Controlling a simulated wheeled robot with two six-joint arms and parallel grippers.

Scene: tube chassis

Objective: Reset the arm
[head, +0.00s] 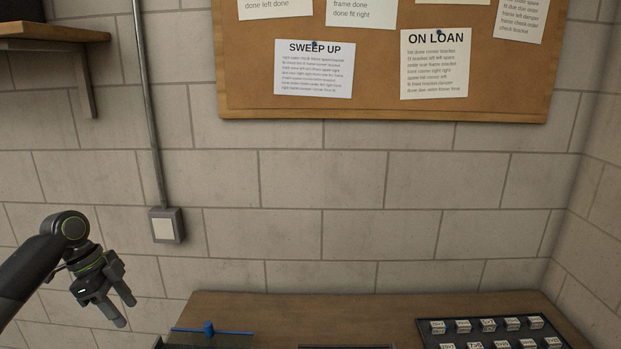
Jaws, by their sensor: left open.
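My left arm comes in from the left edge in the head view. My left gripper (122,306) is open and empty, its fingers pointing down and to the right. It hangs in front of the wall, to the left of the wooden table (270,306), apart from everything. My right gripper is not in view.
A black tray (428,340) with several small labelled blocks lies on the table's right. A blue rod with a knob (208,328) sits at the table's left. A switch box (166,226), a wooden shelf (45,33) and a cork board (380,108) are on the wall.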

